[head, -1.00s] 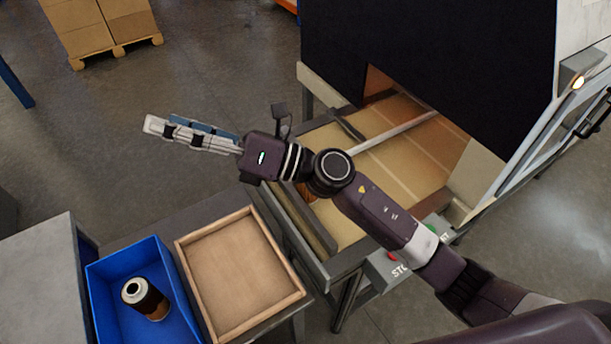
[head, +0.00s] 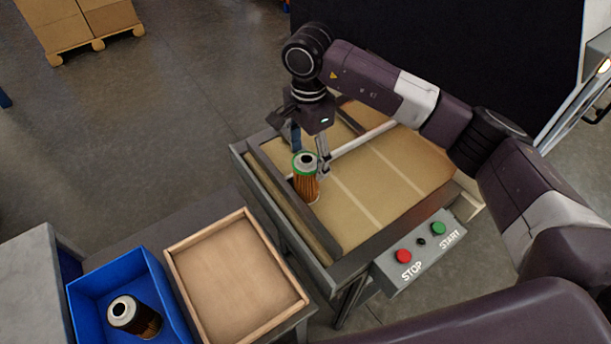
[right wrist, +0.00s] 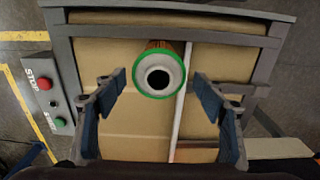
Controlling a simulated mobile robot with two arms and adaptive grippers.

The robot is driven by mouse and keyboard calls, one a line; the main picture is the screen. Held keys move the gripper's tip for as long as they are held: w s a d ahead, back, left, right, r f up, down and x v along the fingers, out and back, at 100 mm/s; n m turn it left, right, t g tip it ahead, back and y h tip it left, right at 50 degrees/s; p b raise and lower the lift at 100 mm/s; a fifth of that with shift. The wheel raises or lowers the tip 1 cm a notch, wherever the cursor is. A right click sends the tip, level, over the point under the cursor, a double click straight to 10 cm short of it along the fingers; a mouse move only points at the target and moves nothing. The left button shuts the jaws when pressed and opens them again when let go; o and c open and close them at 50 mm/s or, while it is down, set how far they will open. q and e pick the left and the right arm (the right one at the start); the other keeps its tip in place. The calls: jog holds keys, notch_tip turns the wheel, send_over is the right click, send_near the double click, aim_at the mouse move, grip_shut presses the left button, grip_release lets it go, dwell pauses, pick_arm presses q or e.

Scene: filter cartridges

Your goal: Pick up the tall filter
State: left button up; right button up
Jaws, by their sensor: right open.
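A filter with a green-rimmed top and brown pleated side (head: 306,184) stands upright on the tan conveyor belt (head: 400,170), near its left end. My right gripper (head: 310,160) points down just above and behind it. In the right wrist view, the filter's round top (right wrist: 159,74) shows beyond and between the open fingers of my right gripper (right wrist: 160,95), which do not appear to touch it. A second filter, black and brown with a pale top (head: 136,318), is in the blue bin (head: 88,287). My left gripper is out of view.
An empty wooden tray (head: 180,290) stands between the blue bin and the conveyor. A control box (head: 421,243) with red STOP and green START buttons is on the conveyor's near side. A pale bar (head: 360,138) crosses the belt beside the filter. A black panel (head: 450,60) rises behind.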

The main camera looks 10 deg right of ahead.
jog(key=shift+s+f+p, duration=0.1)
jog(key=shift+f+p, duration=0.3)
jog(key=shift+f, duration=0.45)
notch_tip(320, 180, down, 4)
jog(key=p, duration=0.2)
jog(key=shift+a+f+p, duration=0.1)
jog(key=shift+p, duration=0.25)
jog(key=shift+f, duration=0.5)
jog(key=c, duration=1.3)
